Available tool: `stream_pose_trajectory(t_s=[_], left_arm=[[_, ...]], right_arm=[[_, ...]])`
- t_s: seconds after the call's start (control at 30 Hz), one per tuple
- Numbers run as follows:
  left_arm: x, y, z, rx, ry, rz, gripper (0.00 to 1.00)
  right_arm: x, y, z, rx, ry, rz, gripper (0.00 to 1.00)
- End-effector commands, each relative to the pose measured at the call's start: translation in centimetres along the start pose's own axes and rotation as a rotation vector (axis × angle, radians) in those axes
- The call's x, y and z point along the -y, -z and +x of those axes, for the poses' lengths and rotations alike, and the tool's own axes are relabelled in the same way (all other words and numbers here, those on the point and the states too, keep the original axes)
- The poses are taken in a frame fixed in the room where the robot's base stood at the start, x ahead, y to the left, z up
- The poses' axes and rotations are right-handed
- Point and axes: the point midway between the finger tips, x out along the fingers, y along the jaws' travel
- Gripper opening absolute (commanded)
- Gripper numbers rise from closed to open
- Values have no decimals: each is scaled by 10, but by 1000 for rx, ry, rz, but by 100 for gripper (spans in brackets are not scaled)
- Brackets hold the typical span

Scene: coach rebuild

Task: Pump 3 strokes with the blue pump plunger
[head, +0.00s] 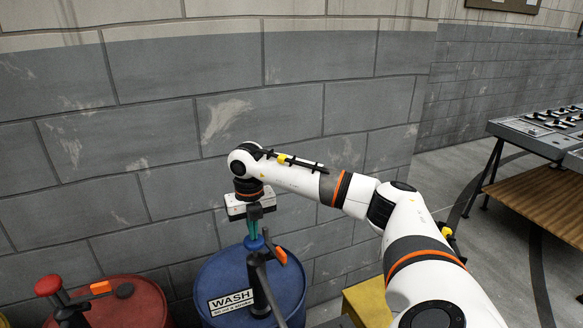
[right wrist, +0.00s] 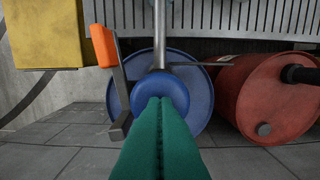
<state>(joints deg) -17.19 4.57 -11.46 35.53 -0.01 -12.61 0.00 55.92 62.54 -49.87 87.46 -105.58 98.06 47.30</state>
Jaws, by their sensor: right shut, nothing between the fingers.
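The blue pump plunger knob (head: 254,242) tops the pump on the blue drum (head: 205,285), which has a "WASH" label. In the right wrist view the round blue knob (right wrist: 160,90) lies straight ahead of the fingertips, with its grey rod (right wrist: 160,35) beyond. My right gripper (head: 253,232) points down over the knob. Its green fingers (right wrist: 160,103) are shut and empty, their tips overlapping the knob in the picture. I cannot tell whether they touch it. My left gripper is not in view.
An orange-tipped lever (head: 280,256) sits beside the blue knob. A red drum (head: 130,300) with a red-knobbed pump (head: 48,286) stands to the left. A yellow box (head: 368,300) is on the right, a grey block wall (head: 150,150) behind. A bench (head: 545,125) stands far right.

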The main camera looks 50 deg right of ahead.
Motion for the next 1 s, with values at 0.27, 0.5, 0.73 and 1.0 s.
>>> stream_pose_trajectory(t_s=[0.27,0.5,0.73,1.0], left_arm=[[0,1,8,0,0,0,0],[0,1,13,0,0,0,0],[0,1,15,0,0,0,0],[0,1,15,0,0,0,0]], right_arm=[[0,-2,14,7,-3,-2,0],[0,-2,23,8,-3,-2,0],[0,-2,28,9,-4,-2,0],[0,-2,28,10,-4,-3,0]])
